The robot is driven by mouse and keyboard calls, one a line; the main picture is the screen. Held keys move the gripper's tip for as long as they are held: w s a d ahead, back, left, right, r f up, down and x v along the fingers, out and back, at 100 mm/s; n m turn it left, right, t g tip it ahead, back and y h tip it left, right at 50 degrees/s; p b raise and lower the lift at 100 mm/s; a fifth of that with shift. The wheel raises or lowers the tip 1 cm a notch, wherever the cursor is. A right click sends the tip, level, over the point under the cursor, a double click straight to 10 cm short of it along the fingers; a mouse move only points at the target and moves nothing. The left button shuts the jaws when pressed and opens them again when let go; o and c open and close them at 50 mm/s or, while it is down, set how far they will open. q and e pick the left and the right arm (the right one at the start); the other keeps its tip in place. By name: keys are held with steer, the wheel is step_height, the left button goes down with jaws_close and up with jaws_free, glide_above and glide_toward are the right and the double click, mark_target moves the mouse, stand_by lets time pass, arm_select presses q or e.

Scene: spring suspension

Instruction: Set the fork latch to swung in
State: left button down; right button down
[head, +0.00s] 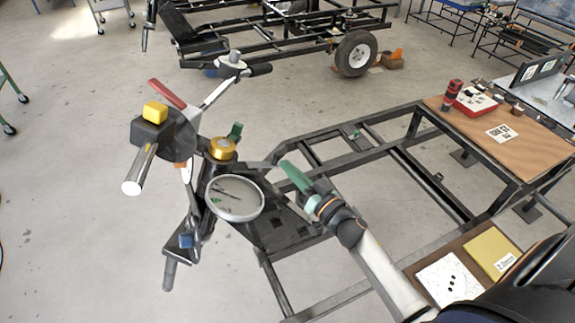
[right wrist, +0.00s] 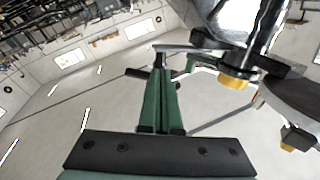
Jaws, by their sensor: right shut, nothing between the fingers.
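A spring suspension assembly (head: 200,200) with dark arms stands left of centre in the head view. A thin grey lever (head: 258,164) reaches right from beside its gold cap (head: 222,149); it may be the fork latch, but I cannot be sure. In the right wrist view the lever (right wrist: 190,48) crosses just beyond my fingertips, and the gold cap (right wrist: 235,83) is to its right. My right gripper (head: 284,163) has green fingers, shut and empty, with tips close to the lever's end. I cannot tell whether they touch. My left gripper is not in view.
A green tab (head: 236,131) stands behind the gold cap. A round pale disc (head: 235,198) sits in front of it. A black frame (head: 380,150) runs right to a wooden-topped table (head: 515,140).

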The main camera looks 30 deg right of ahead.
steer(key=shift+w+a, duration=0.1)
steer(key=shift+w, duration=0.4)
